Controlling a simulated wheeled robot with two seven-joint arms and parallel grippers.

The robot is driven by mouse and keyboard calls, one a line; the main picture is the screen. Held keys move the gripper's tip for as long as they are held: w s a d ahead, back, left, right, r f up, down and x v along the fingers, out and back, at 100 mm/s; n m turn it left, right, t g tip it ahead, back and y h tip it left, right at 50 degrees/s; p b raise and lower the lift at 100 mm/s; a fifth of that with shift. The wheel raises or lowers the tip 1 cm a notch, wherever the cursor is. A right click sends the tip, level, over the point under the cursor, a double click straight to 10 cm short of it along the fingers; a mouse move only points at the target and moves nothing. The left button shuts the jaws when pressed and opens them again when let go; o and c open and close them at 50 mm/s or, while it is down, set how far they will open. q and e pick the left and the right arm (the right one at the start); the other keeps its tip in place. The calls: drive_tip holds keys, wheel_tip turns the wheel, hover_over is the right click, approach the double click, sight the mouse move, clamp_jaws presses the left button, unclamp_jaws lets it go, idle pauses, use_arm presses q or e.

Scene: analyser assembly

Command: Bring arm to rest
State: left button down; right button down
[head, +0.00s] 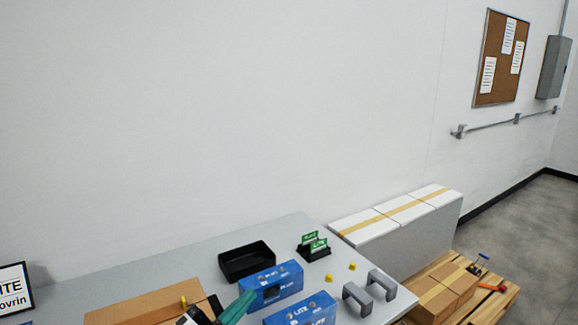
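My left gripper (212,310) shows only in part at the bottom edge of the head view, in front of a brown cardboard box and beside the blue housings. Dark, white and green parts show there, with a small yellow piece at the upper left. Most of it is cut off by the frame, so I cannot tell whether it is open or holds anything. My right gripper is not in view.
The grey table (150,262) holds a black tray (246,262), a blue housing (262,291), another blue housing (310,314), green boards (312,242) in a black holder, yellow caps (328,279) and grey handles (382,282). A cardboard box (145,303) stands at front left.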

use_arm(q)
drive_tip(key=s+a+f+n+g+y, duration=0.1)
drive_tip(key=s+a+f+n+y, duration=0.2)
drive_tip(key=a+f+n+y, duration=0.45)
drive_tip(key=s+a+f+n+g+y, duration=0.1)
drive_tip(key=s+a+f+n+y, duration=0.2)
drive_tip(key=a+f+n+y, duration=0.45)
drive_tip(key=s+d+f+n+g, duration=0.1)
drive_tip(key=s+f+n+g, duration=0.1)
drive_tip(key=s+f+g, duration=0.5)
drive_tip(key=s+d+f+n+g, duration=0.15)
drive_tip(key=s+g, duration=0.25)
drive_tip(key=s, duration=0.8)
wheel_tip(320, 180, down, 30)
drive_tip(key=s+g+b, duration=0.1)
drive_tip(key=s+b, duration=0.1)
drive_tip(key=s+a+f+g, duration=0.1)
drive_tip(key=s+a+f, duration=0.2)
drive_tip(key=s+f, duration=1.2)
drive_tip(key=shift+s+f+m+h, duration=0.3)
drive_tip(key=shift+m, duration=0.15)
